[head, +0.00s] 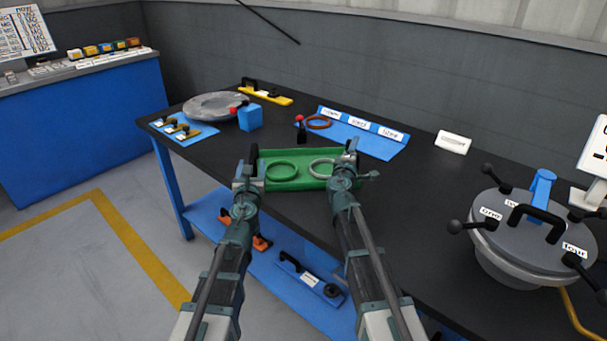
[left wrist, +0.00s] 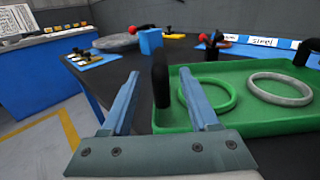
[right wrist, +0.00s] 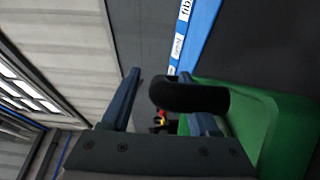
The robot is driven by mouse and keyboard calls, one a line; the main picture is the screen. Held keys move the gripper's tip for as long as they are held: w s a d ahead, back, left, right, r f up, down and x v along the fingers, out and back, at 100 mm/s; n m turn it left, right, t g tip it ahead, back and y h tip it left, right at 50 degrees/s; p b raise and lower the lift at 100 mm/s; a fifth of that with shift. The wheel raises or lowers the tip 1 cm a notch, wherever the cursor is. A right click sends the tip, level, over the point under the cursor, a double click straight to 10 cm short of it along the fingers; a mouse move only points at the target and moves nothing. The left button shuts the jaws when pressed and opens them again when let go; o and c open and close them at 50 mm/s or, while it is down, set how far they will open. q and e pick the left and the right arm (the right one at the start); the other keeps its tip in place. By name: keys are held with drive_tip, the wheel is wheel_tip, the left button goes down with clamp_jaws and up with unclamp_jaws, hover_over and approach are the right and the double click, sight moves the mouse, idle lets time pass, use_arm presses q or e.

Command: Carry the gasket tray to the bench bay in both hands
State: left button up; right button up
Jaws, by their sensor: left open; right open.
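The green gasket tray (head: 290,185) sits on the black bench top near its front edge, with a green ring (head: 281,171) and a grey ring (head: 322,168) in it. It has a black handle at each end. My left gripper (head: 248,168) is open at the left end, and in the left wrist view the left handle (left wrist: 160,80) stands between its fingers. My right gripper (head: 347,165) is open at the right end. In the right wrist view the right handle (right wrist: 190,97) covers part of one finger; whether it is between the fingers is unclear.
Behind the tray are a blue labelled strip (head: 365,140), a brown ring (head: 318,122) and a blue block (head: 250,118). A grey lidded vessel (head: 515,240) stands at the right. A blue lower shelf (head: 300,300) holds tools. Bare bench top lies right of the tray.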

use_arm(q)
drive_tip(key=s, duration=0.4)
drive_tip(key=shift+w, duration=0.1)
use_arm(e)
drive_tip(key=v, duration=1.2)
